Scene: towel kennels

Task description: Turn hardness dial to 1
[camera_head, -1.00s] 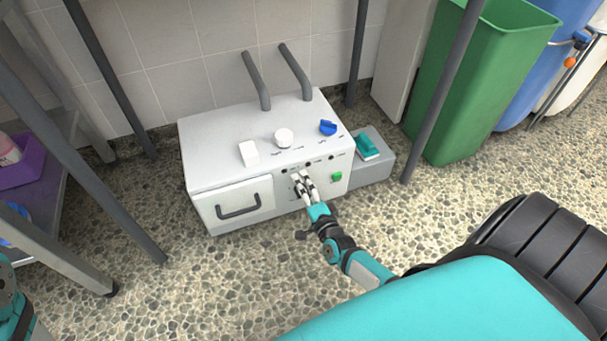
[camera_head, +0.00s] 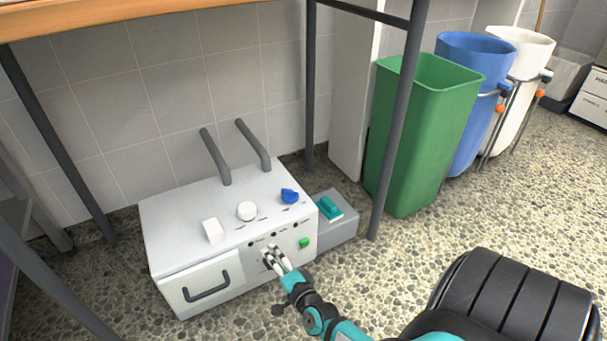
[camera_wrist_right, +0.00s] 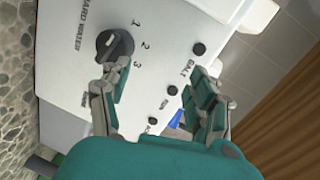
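The hardness dial (camera_wrist_right: 113,44) is a round black knob in the right wrist view. It sits on the white front panel, beside "HARD WATER" and the numbers 1, 2 and 3. I cannot clearly tell which number it points to. The panel belongs to a white machine (camera_head: 160,235) on the floor in the head view. My right gripper (camera_head: 269,254) is at that front panel. In the wrist view the right gripper (camera_wrist_right: 158,90) has its fingers spread, with one fingertip close to the dial's lower edge; contact is unclear. My left gripper is not in view.
The machine's top has a white knob (camera_head: 247,211), a blue knob (camera_head: 290,196) and two grey pipes. A green button (camera_head: 304,243) is right of my gripper. Table legs (camera_head: 398,120) stand around the machine. Green (camera_head: 425,135) and blue (camera_head: 465,95) bins stand right.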

